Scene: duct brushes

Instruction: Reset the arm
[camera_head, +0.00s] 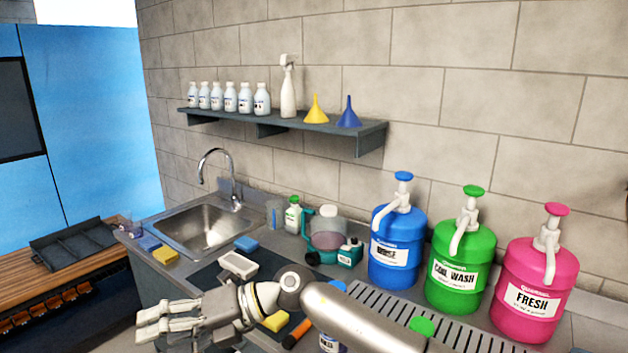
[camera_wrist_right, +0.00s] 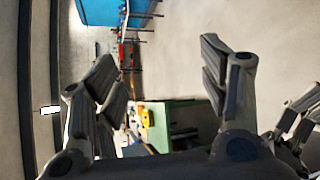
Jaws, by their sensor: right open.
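My right arm (camera_head: 375,320) comes in from the lower right in the head view and reaches left across the front of the counter. Its gripper (camera_head: 150,322) points left, with its fingers spread and nothing seen between them. In the right wrist view the gripper (camera_wrist_right: 165,75) is open, with a wide empty gap between its dark fingers. More dark finger-like parts show at that view's right edge; I cannot tell what they belong to. My left gripper is not identifiable in either view.
A sink (camera_head: 208,228) is behind the gripper. A blue jug (camera_head: 397,247), a green jug (camera_head: 460,267) and a pink jug (camera_head: 535,290) stand on the right. A yellow sponge (camera_head: 276,320) and an orange-handled tool (camera_head: 297,334) lie close to the arm. A shelf (camera_head: 370,133) holds bottles and funnels.

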